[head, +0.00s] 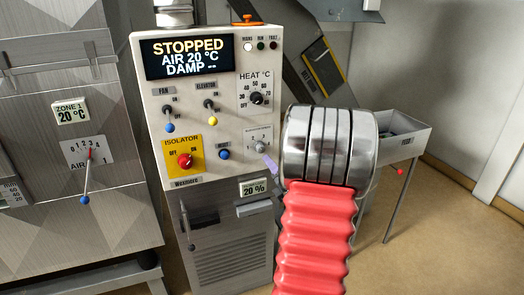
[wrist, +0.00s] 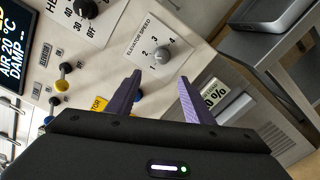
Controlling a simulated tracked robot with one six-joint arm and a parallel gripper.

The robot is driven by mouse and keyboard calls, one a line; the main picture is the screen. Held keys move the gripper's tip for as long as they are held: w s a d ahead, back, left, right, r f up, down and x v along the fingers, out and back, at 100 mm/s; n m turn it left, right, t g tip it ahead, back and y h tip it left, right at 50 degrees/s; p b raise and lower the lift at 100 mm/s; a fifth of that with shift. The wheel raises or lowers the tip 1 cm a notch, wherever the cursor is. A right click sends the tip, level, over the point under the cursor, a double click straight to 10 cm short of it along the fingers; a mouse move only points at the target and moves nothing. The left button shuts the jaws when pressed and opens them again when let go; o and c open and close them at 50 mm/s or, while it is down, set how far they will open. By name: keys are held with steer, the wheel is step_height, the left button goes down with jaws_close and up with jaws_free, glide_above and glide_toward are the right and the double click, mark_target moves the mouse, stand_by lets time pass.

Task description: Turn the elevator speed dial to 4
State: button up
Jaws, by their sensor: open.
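The elevator speed dial (wrist: 164,54) is a small grey knob on a pale scale plate marked 1 to 4, labelled ELEVATOR SPEED in the wrist view. In the head view the dial (head: 261,146) sits low on the right of the cream control panel, below the heat dial. I cannot read its pointer's setting surely. My gripper (wrist: 158,92) has two purple fingers, open and empty, spread to either side below the dial in the wrist view and apart from it. In the head view one purple fingertip (head: 270,163) shows just right of the dial; my arm hides the rest.
The cream panel (head: 160,97) also carries the heat dial (head: 257,98), the red isolator knob (head: 184,160), a blue button (head: 224,155), and fan and elevator toggles (head: 209,104). A metal feed tray (head: 408,141) stands at right. Floor is clear at far right.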

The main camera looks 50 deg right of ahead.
mark_target(262, 150)
steer(key=shift+s+d+f+n, duration=0.2)
steer(key=shift+s+d+n, duration=0.25)
steer(key=shift+s, duration=0.2)
steer(key=shift+w+d, duration=0.1)
steer(key=shift+w, duration=0.05)
steer(key=x, duration=1.3)
steer(key=shift+w+d+r, duration=0.1)
steer(key=shift+w+r, duration=0.2)
